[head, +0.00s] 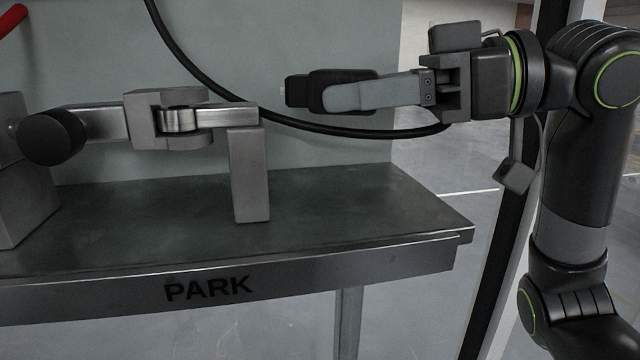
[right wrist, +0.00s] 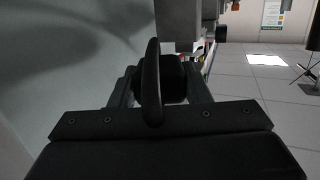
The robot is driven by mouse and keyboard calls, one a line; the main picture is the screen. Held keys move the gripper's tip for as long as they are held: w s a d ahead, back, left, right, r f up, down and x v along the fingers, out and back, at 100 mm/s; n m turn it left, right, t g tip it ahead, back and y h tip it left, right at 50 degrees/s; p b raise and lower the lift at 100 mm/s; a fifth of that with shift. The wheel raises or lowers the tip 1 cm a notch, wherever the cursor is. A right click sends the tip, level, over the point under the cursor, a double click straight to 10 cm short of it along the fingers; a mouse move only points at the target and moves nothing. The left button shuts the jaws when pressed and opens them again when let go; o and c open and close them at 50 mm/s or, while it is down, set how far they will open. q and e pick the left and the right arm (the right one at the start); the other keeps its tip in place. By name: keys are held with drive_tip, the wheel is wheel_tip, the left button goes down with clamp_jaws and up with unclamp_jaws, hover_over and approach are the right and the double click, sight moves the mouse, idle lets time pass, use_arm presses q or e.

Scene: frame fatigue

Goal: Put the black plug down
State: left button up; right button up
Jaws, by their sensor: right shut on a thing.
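The black plug (head: 300,91) is held in my right gripper (head: 335,90), whose grey fingers are shut on it. In the head view the plug's dark end sticks out to the left of the fingertips. It is in the air above the right part of the metal shelf marked PARK (head: 345,215), clear of its surface. In the right wrist view the plug (right wrist: 174,82) sits between the fingers, with a thick black curved piece in front of it, perhaps cable. A black cable (head: 215,88) hangs behind and passes below the gripper. My left gripper is not in view.
A grey metal fixture (head: 95,122) with a black knob (head: 52,137) and an upright post (head: 249,175) stands on the shelf's left and middle. The shelf is bare right of the post. A red piece (head: 12,20) shows at top left.

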sight(369, 204)
drive_tip(key=f, duration=0.1)
drive_tip(key=d+f, duration=0.1)
drive_tip(key=f+p, duration=0.1)
drive_tip(key=shift+d+f, duration=0.3)
drive_tip(key=shift+d, duration=0.1)
drive_tip(key=shift+f, duration=0.25)
drive_tip(key=shift+a+f, duration=0.25)
drive_tip(key=f, duration=0.1)
drive_tip(key=f+p, duration=0.1)
drive_tip(key=shift+a+f, duration=0.2)
drive_tip(key=shift+f, duration=0.2)
drive_tip(key=shift+d+f, duration=0.2)
drive_tip(key=shift+f, duration=0.3)
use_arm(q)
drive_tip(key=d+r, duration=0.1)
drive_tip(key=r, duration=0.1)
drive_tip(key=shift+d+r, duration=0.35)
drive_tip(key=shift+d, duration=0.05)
use_arm(e)
drive_tip(key=shift+a, duration=0.15)
drive_tip(key=shift+f, duration=0.2)
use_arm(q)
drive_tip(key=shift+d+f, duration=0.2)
use_arm(e)
drive_tip(key=o, duration=1.1)
